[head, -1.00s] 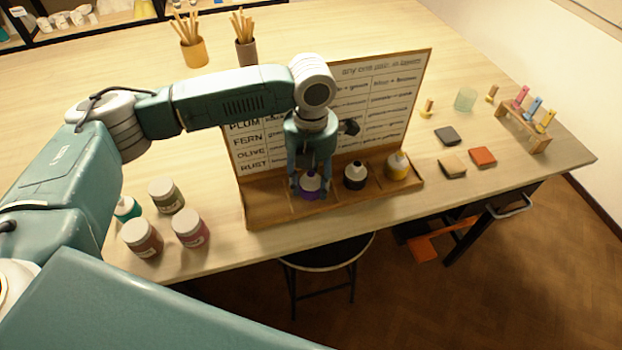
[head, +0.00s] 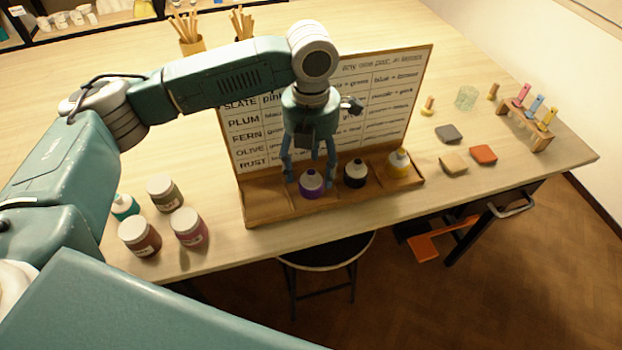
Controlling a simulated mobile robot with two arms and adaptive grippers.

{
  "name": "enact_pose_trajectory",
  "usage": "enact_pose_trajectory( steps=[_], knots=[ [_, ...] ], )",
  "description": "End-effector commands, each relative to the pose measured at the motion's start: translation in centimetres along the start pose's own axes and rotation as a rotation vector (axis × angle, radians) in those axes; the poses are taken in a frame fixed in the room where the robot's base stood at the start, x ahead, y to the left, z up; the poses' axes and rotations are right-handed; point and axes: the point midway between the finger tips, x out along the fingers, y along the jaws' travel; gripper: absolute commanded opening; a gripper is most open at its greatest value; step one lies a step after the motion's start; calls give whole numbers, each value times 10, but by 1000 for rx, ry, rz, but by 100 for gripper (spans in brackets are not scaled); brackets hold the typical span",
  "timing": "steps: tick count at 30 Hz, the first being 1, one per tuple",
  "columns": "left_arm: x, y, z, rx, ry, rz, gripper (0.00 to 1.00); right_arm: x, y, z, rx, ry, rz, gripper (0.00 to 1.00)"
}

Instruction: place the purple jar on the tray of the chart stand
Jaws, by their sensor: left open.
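My left gripper (head: 309,176) is open and empty. The gripper and arm hide part of the chart. My right gripper does not show.
Several jars, teal (head: 124,207), olive (head: 164,194), brown (head: 140,236) and pink (head: 189,228), stand left of the tray. Pots of sticks (head: 188,45) stand behind my arm. Tiles (head: 453,164) and a small rack (head: 525,131) are at right. A stool (head: 325,258) is below the table edge.

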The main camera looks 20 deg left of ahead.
Motion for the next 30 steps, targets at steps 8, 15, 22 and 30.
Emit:
enact_pose_trajectory(
  steps=[8, 15, 22, 30],
  knots=[
    [-55, 0, 1, 0, -3, 0, 62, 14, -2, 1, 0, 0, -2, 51],
    [-76, 0, 0, 0, -1, -1, 62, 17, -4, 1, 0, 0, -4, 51],
    [-77, 0, 0, 0, 0, -1, 62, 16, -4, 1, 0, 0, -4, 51],
    [-77, 0, 0, 0, 0, -1, 62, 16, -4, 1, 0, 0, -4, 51]
  ],
)
